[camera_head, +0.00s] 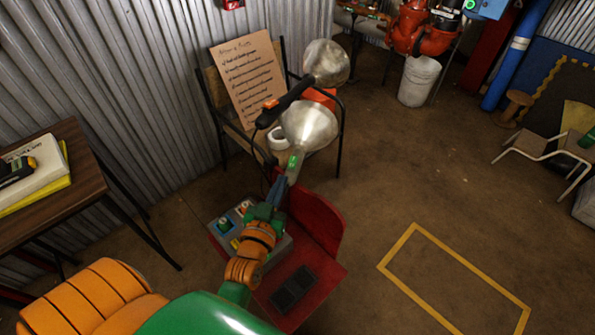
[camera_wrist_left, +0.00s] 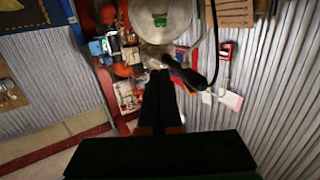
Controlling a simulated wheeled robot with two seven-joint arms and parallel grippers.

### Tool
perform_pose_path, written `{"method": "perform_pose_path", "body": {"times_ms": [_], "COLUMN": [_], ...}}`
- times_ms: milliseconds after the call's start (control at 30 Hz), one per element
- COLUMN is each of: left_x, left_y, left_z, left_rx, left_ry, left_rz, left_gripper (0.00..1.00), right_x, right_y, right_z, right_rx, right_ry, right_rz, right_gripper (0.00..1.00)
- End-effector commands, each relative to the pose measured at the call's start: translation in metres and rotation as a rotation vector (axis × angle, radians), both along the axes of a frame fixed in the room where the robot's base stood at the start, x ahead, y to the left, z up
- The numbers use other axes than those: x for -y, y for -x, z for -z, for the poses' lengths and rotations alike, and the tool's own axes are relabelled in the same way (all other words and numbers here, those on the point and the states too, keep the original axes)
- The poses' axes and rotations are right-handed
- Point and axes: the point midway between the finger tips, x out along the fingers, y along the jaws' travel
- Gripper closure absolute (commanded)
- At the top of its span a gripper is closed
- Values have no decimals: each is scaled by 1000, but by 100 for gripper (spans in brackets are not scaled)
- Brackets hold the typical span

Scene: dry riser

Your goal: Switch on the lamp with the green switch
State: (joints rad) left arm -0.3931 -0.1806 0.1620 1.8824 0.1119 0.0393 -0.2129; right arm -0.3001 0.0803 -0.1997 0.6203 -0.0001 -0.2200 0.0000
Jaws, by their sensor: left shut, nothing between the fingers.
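The lamp with the green switch has a round silver shade (camera_head: 310,126), which also fills the top middle of the left wrist view (camera_wrist_left: 175,12). The small green switch (camera_head: 294,160) is on its handle below the shade, and it shows in the left wrist view (camera_wrist_left: 160,22). I see no clear glow from the shade. My left gripper (camera_head: 280,184) is shut and empty, just below the handle. Its dark fingers (camera_wrist_left: 160,80) point toward the lamp. I cannot tell whether they touch it. My right gripper is not in view.
A second lamp (camera_head: 326,62) with a black handle and orange switch (camera_head: 270,103) is beside it. A red chair (camera_head: 318,220) carries a grey box. A wooden table (camera_head: 85,180) stands left.

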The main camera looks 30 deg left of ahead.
Motion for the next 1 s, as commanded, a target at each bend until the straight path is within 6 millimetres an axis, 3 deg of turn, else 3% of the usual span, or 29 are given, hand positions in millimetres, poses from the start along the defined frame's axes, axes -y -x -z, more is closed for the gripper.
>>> {"method": "perform_pose_path", "body": {"times_ms": [433,900,1000], "left_x": [-4,-25,-25], "left_y": [-7,-101,-102], "left_z": [-6,1,23], "left_rx": [17,17,12], "left_ry": [-5,-4,-5], "left_rz": [-6,-6,-6], "left_gripper": [100,100,100], "right_x": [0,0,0], "right_y": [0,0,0], "right_z": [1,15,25], "right_rx": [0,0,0], "right_ry": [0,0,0], "right_rz": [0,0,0], "right_gripper": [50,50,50]}}
